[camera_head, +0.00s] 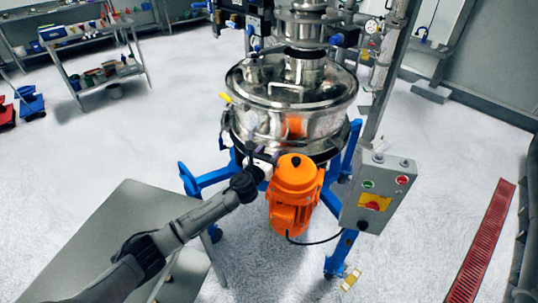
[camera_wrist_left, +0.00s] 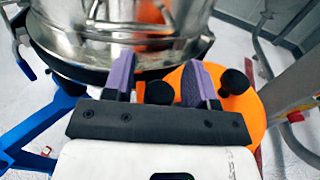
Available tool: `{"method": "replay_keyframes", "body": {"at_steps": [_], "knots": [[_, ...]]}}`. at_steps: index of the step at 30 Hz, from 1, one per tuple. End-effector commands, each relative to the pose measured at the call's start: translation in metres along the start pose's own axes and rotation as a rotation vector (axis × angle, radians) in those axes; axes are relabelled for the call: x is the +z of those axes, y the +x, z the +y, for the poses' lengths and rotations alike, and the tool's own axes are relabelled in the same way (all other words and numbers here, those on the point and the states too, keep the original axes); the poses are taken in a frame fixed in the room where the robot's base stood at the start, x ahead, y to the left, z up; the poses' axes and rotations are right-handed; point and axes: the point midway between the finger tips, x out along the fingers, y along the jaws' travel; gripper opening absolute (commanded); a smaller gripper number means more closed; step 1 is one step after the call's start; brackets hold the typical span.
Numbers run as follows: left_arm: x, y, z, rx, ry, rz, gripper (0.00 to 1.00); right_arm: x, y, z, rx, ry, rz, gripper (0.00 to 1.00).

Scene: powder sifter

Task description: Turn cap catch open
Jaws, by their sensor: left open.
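The steel powder sifter (camera_head: 325,122) stands upright on blue legs, with its round cap (camera_head: 330,88) on top. A small yellow piece (camera_head: 226,98) shows at the left edge of the cap; I cannot tell whether it is the cap catch or how it is set. My left gripper (camera_head: 262,154) is at the front of the sifter, below the drum and just left of the orange motor (camera_head: 292,190). In the left wrist view its two purple fingers (camera_wrist_left: 160,66) are open and apart, with no object visibly held between them. The steel drum (camera_wrist_left: 85,35) is right ahead of them.
A grey control box (camera_head: 375,195) is right of the motor. A grey table (camera_head: 110,235) lies under my left arm. A blue leg (camera_head: 205,178) sticks out left of the sifter. A shelf rack (camera_head: 100,75) stands at the back left.

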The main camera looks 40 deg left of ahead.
Motion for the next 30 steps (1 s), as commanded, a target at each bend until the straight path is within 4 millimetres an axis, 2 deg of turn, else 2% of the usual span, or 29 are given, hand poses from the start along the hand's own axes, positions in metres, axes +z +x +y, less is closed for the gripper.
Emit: {"method": "replay_keyframes", "body": {"at_steps": [13,28,30], "knots": [[0.0004,0.0058,-0.0003,-0.001,0.000,0.000,0.52,0.0004,0.0014,0.0005,0.001,-0.001,0.000,0.43],[0.0004,0.0056,-0.0002,-0.001,0.000,0.000,0.04,0.0005,0.0016,0.0008,0.002,-0.002,-0.001,0.43],[0.0004,0.0056,-0.0002,-0.001,0.000,-0.001,0.04,0.0005,0.0015,0.0008,0.002,-0.002,-0.001,0.43]]}}
